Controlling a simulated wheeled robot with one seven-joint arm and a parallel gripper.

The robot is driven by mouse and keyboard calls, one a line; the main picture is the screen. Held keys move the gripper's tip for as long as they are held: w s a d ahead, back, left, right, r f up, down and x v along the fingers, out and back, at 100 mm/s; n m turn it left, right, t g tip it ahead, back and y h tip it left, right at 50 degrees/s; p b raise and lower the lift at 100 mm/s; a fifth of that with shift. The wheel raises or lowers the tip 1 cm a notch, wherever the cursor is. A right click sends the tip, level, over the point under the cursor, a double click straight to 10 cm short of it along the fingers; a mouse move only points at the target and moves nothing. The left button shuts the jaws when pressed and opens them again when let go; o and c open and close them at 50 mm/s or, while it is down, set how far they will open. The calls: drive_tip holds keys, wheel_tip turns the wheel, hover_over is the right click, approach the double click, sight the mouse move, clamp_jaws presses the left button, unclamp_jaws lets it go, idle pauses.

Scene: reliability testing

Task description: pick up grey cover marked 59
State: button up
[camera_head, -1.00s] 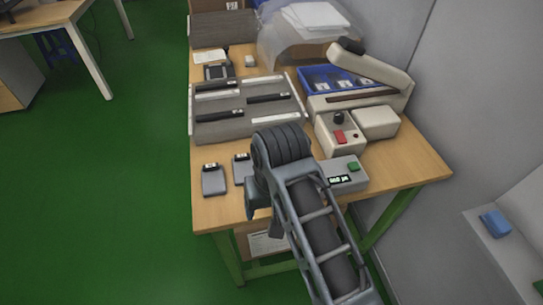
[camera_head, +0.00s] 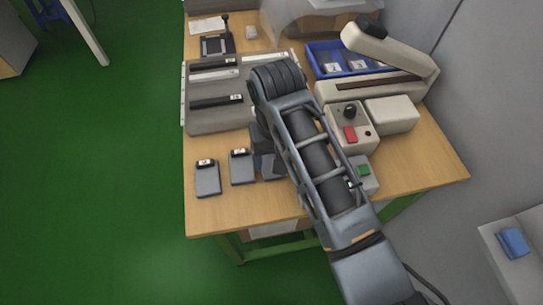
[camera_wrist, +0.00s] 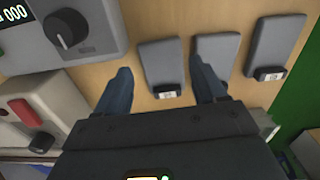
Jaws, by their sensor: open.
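Three grey covers with small black-and-white tags lie on the wooden table. In the head view there are a left cover (camera_head: 208,181), a middle cover (camera_head: 242,168) and a right one (camera_head: 271,167) partly hidden by my arm. The wrist view shows them reversed: the near-side cover (camera_wrist: 161,66), the middle one (camera_wrist: 215,52) and the far one (camera_wrist: 274,42). The tag numbers are too small to read, so I cannot tell which is 59. My gripper (camera_wrist: 162,80) is open and empty; its fingers appear on either side of the left cover in the wrist view, the right finger overlapping the middle cover.
A grey control box (camera_wrist: 62,30) with a knob and a beige box (camera_wrist: 38,115) with a red switch stand close beside my gripper. A grey slotted rack (camera_head: 215,119), a blue bin (camera_head: 352,69) and a beige lever device (camera_head: 390,55) are further back. The table's front-left corner is clear.

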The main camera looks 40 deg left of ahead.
wheel_tip(320, 180, down, 4)
drive_tip(key=shift+a+f, duration=0.1)
drive_tip(key=shift+f, duration=0.1)
drive_tip(key=c, duration=0.7)
drive_tip(key=shift+r, duration=0.1)
